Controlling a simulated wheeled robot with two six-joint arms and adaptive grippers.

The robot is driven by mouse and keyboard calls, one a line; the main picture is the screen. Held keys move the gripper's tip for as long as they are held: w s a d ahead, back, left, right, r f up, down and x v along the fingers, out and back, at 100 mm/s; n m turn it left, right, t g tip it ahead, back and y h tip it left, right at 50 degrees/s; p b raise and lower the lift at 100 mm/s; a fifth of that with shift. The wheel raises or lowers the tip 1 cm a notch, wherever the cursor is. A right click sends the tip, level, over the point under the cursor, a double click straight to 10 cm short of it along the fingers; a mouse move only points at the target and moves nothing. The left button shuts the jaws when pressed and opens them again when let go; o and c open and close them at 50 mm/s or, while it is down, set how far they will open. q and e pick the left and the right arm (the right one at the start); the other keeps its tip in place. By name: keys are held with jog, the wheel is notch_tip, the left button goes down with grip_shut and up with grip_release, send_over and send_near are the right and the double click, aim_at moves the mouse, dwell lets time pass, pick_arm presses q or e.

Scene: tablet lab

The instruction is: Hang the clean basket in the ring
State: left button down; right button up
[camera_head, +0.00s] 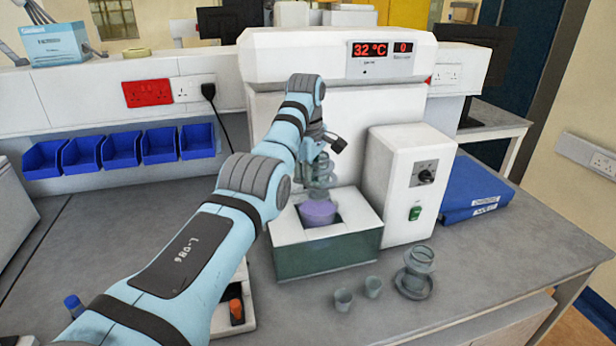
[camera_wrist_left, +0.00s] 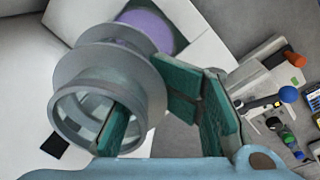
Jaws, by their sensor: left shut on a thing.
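My left gripper (camera_head: 323,150) is shut on a grey-green, translucent flanged basket (camera_head: 321,178), held above the water bath (camera_head: 345,262). In the left wrist view the basket (camera_wrist_left: 85,65) is tilted in the picture, its open end towards the camera. One green finger of the gripper (camera_wrist_left: 148,110) shows inside its mouth, the other outside. A purple round vessel (camera_head: 318,212) sits in the bath's opening below the basket; it also shows in the left wrist view (camera_wrist_left: 148,28). I cannot pick out the ring clearly. My right gripper is not in view.
A similar grey-green piece on a dish (camera_head: 416,283) and two small cups (camera_head: 343,300) stand in front of the bath. A white control box (camera_head: 408,180) is close on its right, with a blue case (camera_head: 480,185) beyond. Blue bins (camera_head: 120,150) line the back left.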

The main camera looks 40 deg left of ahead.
aim_at(312, 190)
pick_arm(q)
jog(key=f, duration=0.1)
jog(key=w+f, duration=0.1)
jog(key=f, duration=0.1)
jog(key=shift+f+g, duration=0.1)
jog(key=shift+g, duration=0.2)
jog(key=shift+s, duration=0.1)
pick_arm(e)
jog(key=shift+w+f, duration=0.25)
pick_arm(q)
jog(key=c, duration=1.9)
grip_release()
jog(key=o, duration=0.9)
jog(key=shift+w+a+f, duration=0.15)
jog(key=shift+w+f, duration=0.15)
jog(key=shift+w, duration=0.1)
jog(key=shift+c, duration=0.2)
jog(key=shift+s+r, duration=0.25)
jog(key=shift+s, duration=0.05)
jog(key=shift+w, duration=0.1)
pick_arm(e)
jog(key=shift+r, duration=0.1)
